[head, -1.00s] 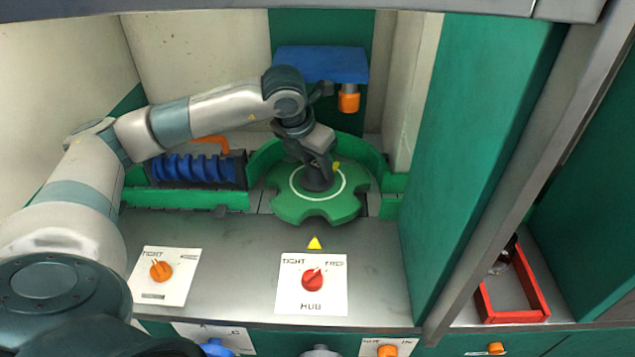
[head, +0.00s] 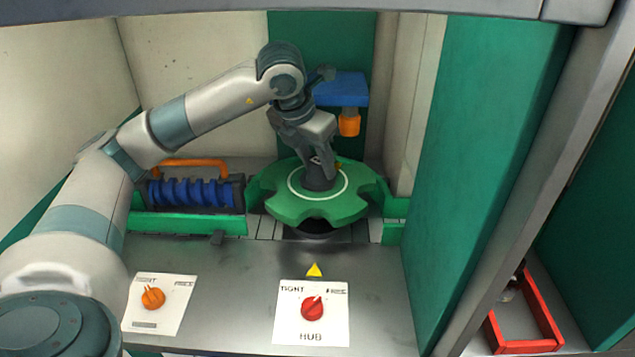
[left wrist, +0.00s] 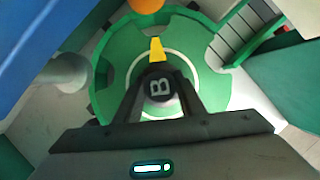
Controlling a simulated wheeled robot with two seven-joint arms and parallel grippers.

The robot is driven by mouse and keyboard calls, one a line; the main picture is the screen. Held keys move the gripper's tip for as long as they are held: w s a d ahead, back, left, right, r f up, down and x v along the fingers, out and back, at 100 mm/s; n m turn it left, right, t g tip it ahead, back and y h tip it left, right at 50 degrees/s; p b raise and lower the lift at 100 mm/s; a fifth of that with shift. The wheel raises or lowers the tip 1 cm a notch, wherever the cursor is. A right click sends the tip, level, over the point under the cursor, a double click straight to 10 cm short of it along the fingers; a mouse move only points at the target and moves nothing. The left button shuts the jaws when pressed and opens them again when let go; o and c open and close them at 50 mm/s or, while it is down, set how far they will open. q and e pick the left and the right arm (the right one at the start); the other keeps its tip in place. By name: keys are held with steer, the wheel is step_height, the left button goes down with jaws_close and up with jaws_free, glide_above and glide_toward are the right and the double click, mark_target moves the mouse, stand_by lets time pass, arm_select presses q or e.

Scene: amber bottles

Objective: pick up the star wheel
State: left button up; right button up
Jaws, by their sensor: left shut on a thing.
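The star wheel (head: 290,207) is a green disc with notches in its rim and a white ring on top. It hangs above a dark round base (head: 317,236) in the head view, with a gap between them. My left gripper (head: 320,172) is shut on the dark hub at the wheel's middle. In the left wrist view the fingers (left wrist: 160,88) close around a round black knob marked B, with the green wheel (left wrist: 120,60) below and a yellow mark on it. My right gripper is not in view.
A blue block with an orange knob (head: 349,124) is behind the wheel. A blue screw (head: 195,193) lies at left. A HUB panel with a red knob (head: 312,309) is in front. A green door (head: 480,180) stands at right, beside a red tray (head: 530,345).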

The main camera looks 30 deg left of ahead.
arm_select(q)
steer(key=shift+r+b, duration=0.3)
steer(key=shift+r, duration=1.2)
steer(key=shift+f, duration=0.1)
